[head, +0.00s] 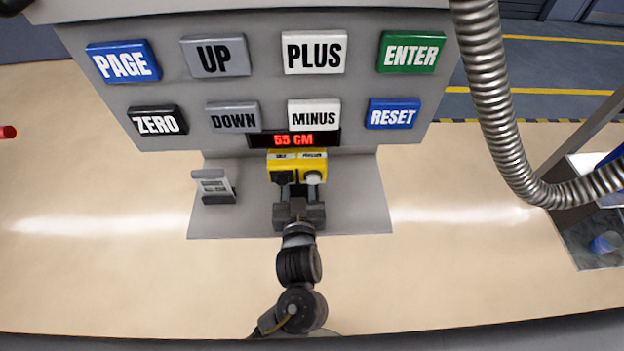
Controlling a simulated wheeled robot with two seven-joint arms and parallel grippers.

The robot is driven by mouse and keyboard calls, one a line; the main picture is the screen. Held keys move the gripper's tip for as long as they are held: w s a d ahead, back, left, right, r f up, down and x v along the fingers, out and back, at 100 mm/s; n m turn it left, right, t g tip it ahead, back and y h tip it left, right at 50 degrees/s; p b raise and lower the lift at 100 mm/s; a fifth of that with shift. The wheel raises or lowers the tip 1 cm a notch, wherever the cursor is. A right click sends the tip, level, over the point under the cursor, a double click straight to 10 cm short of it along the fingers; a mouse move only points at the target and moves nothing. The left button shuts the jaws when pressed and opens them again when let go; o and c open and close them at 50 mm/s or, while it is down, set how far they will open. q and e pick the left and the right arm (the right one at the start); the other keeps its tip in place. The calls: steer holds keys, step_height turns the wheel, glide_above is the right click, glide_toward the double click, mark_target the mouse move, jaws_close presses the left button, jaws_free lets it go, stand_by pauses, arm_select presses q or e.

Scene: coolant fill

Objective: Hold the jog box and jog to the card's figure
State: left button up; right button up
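A yellow jog box (297,156) sits on the grey shelf below the panel, with a dark button at left and a white one at right. Its small labels are hard to read. A red-lettered display (294,140) above the box reads 55 CM. A small card stand (213,187) is on the shelf to the left; its figure is not readable. My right gripper is not in view.
The grey panel (265,85) carries large keys: PAGE, UP, PLUS, ENTER, ZERO, DOWN, MINUS, RESET. A ribbed metal hose (493,95) hangs at right, reaching toward an open tank (595,240). A red object (7,132) is at the left edge. The shelf's right side is clear.

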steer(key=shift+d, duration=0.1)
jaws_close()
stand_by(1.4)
